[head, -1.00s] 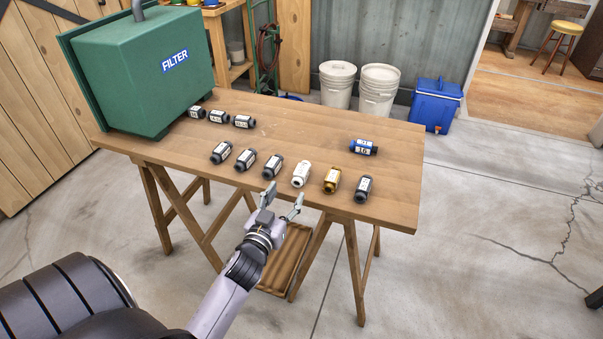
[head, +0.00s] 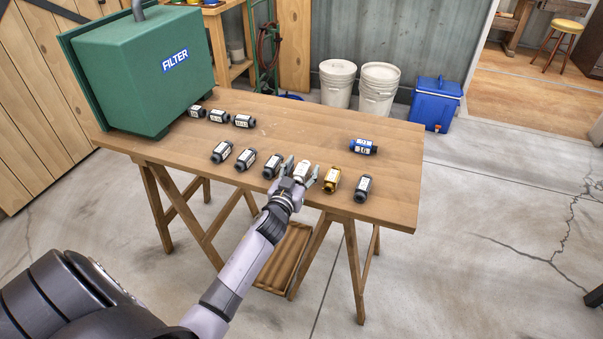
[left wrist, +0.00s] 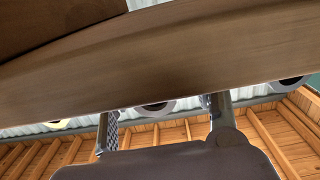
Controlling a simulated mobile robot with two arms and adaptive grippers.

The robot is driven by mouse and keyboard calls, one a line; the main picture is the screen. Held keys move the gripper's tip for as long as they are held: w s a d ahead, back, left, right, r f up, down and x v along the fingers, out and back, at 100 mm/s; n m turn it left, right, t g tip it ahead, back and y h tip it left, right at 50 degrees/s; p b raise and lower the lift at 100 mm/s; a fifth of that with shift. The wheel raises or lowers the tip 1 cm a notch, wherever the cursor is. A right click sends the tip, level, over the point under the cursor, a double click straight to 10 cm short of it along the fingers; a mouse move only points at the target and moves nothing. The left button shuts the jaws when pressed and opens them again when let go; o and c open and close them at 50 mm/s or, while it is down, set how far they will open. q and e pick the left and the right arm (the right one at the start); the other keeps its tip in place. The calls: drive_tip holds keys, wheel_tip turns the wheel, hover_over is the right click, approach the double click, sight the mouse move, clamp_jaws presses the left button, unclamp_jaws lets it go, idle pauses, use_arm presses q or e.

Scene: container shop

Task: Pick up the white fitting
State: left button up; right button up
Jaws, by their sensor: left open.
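The white fitting (head: 303,167) lies on the wooden table (head: 300,125) near its front edge, between a dark fitting (head: 272,166) and a gold fitting (head: 332,179). My left gripper (head: 301,172) is open, with one finger on each side of the white fitting. It partly hides the fitting's near end. In the left wrist view the picture is turned over, and the white fitting's round end (left wrist: 156,107) shows between the open fingers (left wrist: 163,120). I cannot tell whether the fingers touch it. My right gripper is not in view.
More dark fittings (head: 246,158) lie in the front row, with one (head: 363,188) at the right end. Other dark fittings (head: 219,116) lie at the back left by a green filter box (head: 150,75). A blue fitting (head: 363,147) lies behind. The table's middle is clear.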

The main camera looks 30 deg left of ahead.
use_arm(q)
drive_tip(key=shift+c, duration=0.4)
drive_tip(key=c, duration=0.8)
clamp_jaws()
drive_tip(key=shift+r, duration=0.1)
